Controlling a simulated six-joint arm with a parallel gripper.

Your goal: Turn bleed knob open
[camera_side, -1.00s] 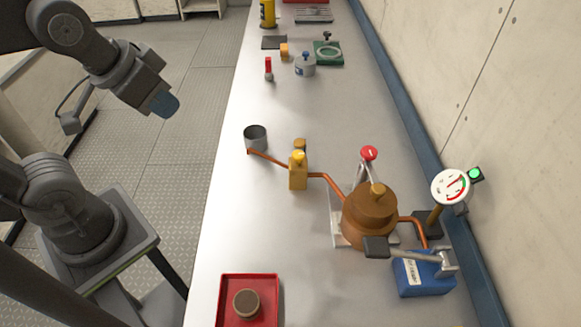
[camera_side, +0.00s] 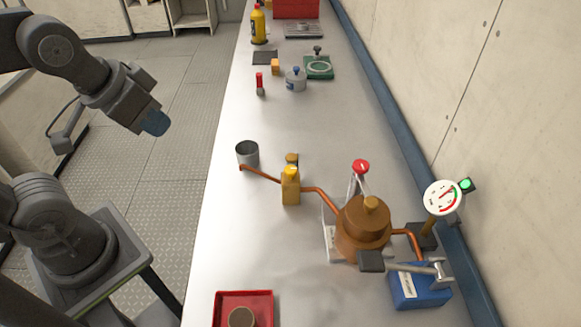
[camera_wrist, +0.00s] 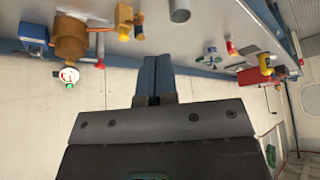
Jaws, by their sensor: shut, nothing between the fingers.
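A small yellow valve block (camera_side: 291,190) with a rounded yellow knob (camera_side: 291,172) on top sits in the copper pipe between a grey cup and a brown round vessel (camera_side: 362,230). A red knob (camera_side: 361,167) stands behind the vessel. I cannot tell for certain which knob is the bleed knob. A round white gauge (camera_side: 443,197) with red marks stands at the right. My gripper (camera_side: 155,122) has blue fingertips and hangs left of the bench, well apart from the valve. In the wrist view my gripper (camera_wrist: 153,84) is shut and empty; the valve block (camera_wrist: 125,20) shows upside down.
The grey cup (camera_side: 247,155) stands at the pipe's left end. A blue box (camera_side: 418,288) with a lever is at the right, and a red tray (camera_side: 265,302) at the front. Several small items stand farther back. The bench's left side is mostly clear; a wall closes the right.

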